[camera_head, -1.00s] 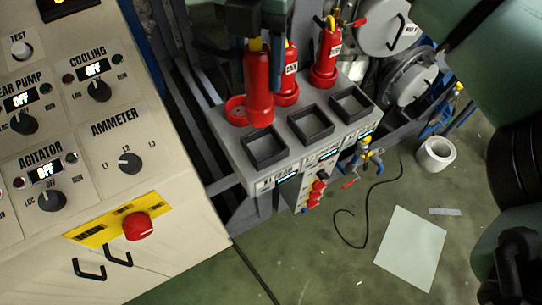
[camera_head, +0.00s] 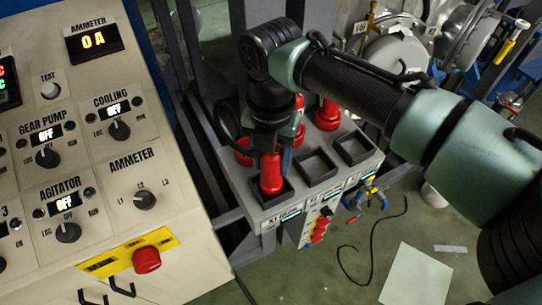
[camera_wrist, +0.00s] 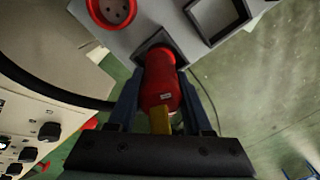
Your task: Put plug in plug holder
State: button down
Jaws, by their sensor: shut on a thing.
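My gripper (camera_head: 271,153) is shut on a red plug (camera_head: 270,175) with a yellow part at its rear. The plug points down at the leftmost black square plug holder (camera_head: 284,197) on the grey box. In the wrist view the plug (camera_wrist: 161,82) lies between my two dark fingers (camera_wrist: 160,97), and its far end overlaps the square holder (camera_wrist: 149,45). The end appears to be inside the holder's rim, but how deep it sits is hidden. Two more square holders, middle (camera_head: 316,167) and right (camera_head: 353,149), are empty.
Other red plugs stand behind, one at the right (camera_head: 328,117). A red round socket (camera_wrist: 112,11) is beside the holder. The control panel (camera_head: 150,225) stands close on the left. A black cable (camera_head: 372,262) and a white sheet (camera_head: 415,275) lie on the floor.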

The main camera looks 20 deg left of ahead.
jog(key=shift+f, duration=0.15)
jog(key=shift+c, duration=1.6)
grip_release()
notch_tip(320, 180, up, 12)
jog(key=b, duration=0.3)
jog(key=shift+r, duration=0.2)
